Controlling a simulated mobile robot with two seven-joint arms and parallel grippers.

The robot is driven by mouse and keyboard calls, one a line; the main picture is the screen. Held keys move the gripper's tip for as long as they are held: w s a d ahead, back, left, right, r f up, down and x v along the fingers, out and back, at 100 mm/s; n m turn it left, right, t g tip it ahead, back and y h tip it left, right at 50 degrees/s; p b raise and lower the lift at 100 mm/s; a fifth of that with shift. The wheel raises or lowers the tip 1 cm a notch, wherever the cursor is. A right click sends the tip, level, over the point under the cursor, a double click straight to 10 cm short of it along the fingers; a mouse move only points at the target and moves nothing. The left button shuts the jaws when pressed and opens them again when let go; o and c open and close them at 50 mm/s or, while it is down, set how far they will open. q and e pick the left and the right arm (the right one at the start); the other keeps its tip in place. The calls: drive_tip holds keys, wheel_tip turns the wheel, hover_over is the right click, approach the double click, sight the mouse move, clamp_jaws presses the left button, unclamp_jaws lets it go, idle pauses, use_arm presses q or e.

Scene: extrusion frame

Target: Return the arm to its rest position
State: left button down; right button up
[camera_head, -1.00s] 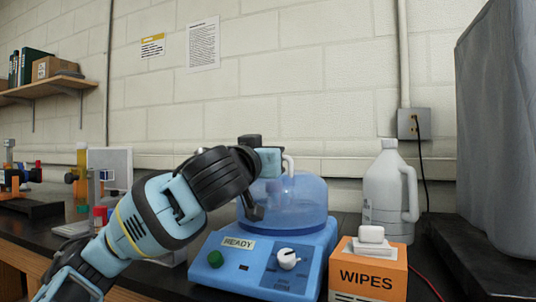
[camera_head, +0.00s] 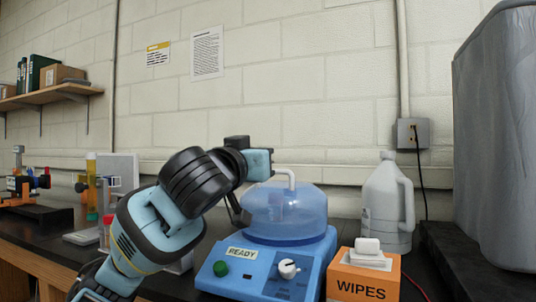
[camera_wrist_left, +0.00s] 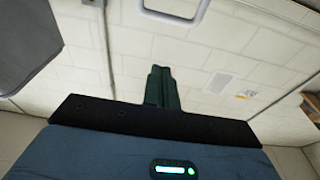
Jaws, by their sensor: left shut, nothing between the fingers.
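My left arm comes in from the lower left in the head view and reaches up beside a blue benchtop machine. Its gripper is turned away there, and its fingers are hard to make out beyond the wrist. In the left wrist view the dark fingers of my left gripper (camera_wrist_left: 161,87) are together with nothing between them, against wall and ceiling. The blue machine (camera_head: 262,268) has a READY label, a green button, a white knob and a clear domed bowl (camera_head: 285,212). My right gripper is in neither view.
An orange WIPES box (camera_head: 362,283) stands right of the machine, with a white jug (camera_head: 386,205) behind it. A large grey covered object (camera_head: 495,140) fills the right. Small lab items (camera_head: 92,190) stand on the dark bench at left.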

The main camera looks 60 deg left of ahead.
use_arm(q)
drive_tip(key=shift+v, duration=1.6)
drive_tip(key=shift+r, duration=0.1)
